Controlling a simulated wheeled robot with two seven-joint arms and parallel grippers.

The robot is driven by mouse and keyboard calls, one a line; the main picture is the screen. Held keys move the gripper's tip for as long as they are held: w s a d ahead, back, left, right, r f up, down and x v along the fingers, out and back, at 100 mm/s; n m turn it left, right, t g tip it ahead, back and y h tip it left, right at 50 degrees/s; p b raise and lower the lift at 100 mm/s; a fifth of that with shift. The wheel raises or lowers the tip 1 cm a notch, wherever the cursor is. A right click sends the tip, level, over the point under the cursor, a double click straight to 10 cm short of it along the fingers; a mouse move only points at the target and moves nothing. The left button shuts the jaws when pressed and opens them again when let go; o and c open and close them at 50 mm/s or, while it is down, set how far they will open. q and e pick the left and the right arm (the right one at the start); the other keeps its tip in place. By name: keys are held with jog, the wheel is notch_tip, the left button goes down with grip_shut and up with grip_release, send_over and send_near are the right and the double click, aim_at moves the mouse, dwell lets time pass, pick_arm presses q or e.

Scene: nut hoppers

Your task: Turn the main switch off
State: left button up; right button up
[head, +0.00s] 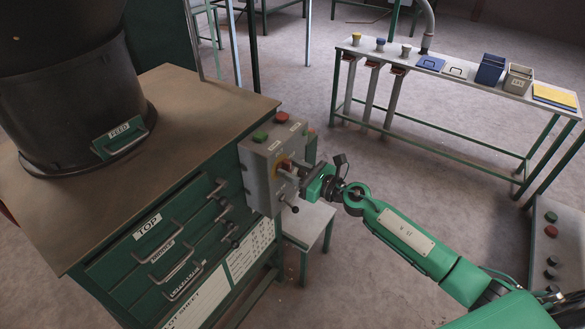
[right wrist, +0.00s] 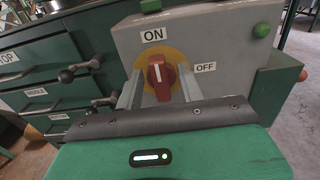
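The main switch is a red rotary knob (right wrist: 160,77) on a yellow round plate on the front of a grey control box (head: 257,178). An ON label (right wrist: 153,36) is above the knob and an OFF label (right wrist: 205,68) is to its right. The knob stands upright, its white mark pointing up towards ON. My right gripper (right wrist: 160,90) is open, with one finger on each side of the knob and gaps visible between them. In the head view the right gripper (head: 290,176) is at the box front and partly hides the knob. My left gripper is not in view.
The box is fixed beside a green drawer cabinet (head: 190,235) with several handles and ball-ended levers. Green (head: 260,137) and red (head: 282,117) buttons sit on the box top. A low stool (head: 310,222) is below. A long bench (head: 450,72) stands behind at right.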

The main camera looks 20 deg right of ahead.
grip_shut()
jog(key=shift+w+d+f+m+p, duration=0.15)
jog(key=shift+m+p, duration=0.65)
jog(key=shift+m, duration=2.2)
jog(key=shift+w+d+f+m+p, duration=0.2)
jog(key=shift+m+p, duration=0.55)
jog(key=shift+m, duration=2.25)
jog(key=shift+d+f+m+p, duration=0.25)
jog(key=shift+m+p, duration=0.55)
jog(key=shift+m, duration=2.2)
